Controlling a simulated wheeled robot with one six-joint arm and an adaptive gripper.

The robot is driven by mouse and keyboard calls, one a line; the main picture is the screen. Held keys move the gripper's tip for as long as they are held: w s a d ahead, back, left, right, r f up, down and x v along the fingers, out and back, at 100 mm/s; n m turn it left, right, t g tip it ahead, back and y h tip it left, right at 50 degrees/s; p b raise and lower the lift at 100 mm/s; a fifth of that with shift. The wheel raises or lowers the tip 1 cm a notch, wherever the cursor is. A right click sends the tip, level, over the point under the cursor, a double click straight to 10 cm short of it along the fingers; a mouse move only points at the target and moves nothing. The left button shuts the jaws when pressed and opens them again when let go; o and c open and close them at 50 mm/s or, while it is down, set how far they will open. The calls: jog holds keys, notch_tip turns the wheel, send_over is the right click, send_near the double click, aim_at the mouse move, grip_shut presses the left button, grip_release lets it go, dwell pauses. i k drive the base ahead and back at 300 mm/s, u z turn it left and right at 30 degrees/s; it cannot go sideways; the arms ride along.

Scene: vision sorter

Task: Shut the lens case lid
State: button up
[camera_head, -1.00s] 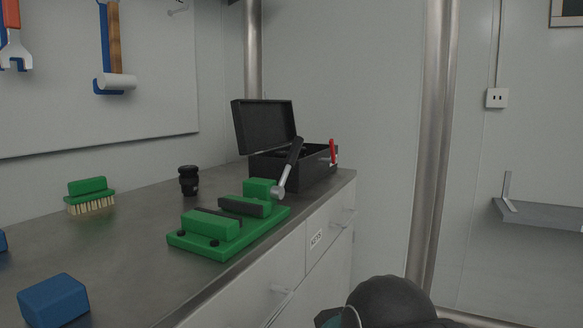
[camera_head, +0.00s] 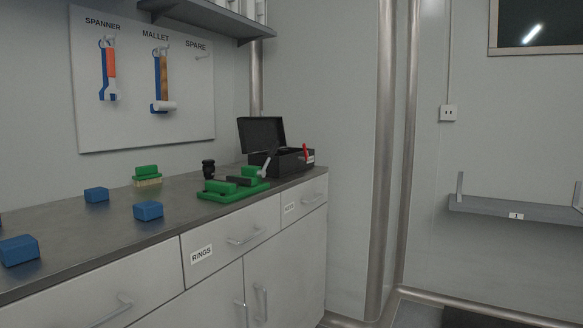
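The black lens case (camera_head: 293,162) stands at the far right end of the counter, against the wall. Its lid (camera_head: 261,133) is open and leans back upright on the left side. A red piece (camera_head: 306,152) shows at the case's right side. A black lens-like cylinder (camera_head: 208,168) stands on the counter to the left of the case. The inside of the case is mostly hidden from here. My gripper is not in this view.
A green vise (camera_head: 231,190) with a grey handle stands in front of the case. Blue blocks (camera_head: 148,211) and a green brush (camera_head: 147,174) lie on the counter (camera_head: 110,225). A shelf (camera_head: 205,22) hangs above. Open floor shows at lower right.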

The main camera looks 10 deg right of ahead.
aim_at(257, 134)
jog(key=z, duration=0.65)
jog(key=i, duration=1.55)
jog(key=u, duration=1.35)
jog(key=k, duration=0.65)
jog(key=u, duration=0.1)
